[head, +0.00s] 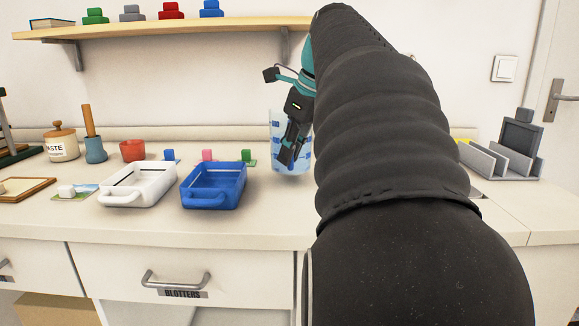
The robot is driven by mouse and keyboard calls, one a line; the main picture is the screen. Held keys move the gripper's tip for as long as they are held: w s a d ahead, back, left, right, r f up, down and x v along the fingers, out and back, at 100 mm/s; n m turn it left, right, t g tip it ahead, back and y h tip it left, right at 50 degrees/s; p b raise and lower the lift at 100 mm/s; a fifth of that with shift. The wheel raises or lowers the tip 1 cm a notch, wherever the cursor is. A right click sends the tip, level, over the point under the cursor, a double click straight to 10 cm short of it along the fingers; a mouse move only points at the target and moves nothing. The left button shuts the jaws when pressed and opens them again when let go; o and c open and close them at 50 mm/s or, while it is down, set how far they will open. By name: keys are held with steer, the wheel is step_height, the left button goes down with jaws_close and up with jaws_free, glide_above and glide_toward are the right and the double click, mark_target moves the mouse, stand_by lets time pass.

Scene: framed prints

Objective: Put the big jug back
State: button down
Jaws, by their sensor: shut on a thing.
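The big jug (276,128) is a clear, bluish vessel with blue markings, at the middle of the counter in the head view. It looks upright. My gripper (287,158) is shut on the jug at its right side. My arm covers the jug's right edge and much of the counter to the right of it. I cannot tell whether the jug's base touches the counter.
A blue tray (240,190) and a white tray (112,199) stand left of the jug. Behind them are a red cup (132,150) and small blocks. A shelf (150,30) hangs above. A grey rack (497,162) stands at right. Counter front is clear.

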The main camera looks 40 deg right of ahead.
steer(key=shift+f, duration=1.2)
steer(key=shift+f, duration=0.15)
steer(key=c, duration=1.2)
jaws_free()
steer(key=p+v, duration=0.3)
steer(key=v, duration=0.9)
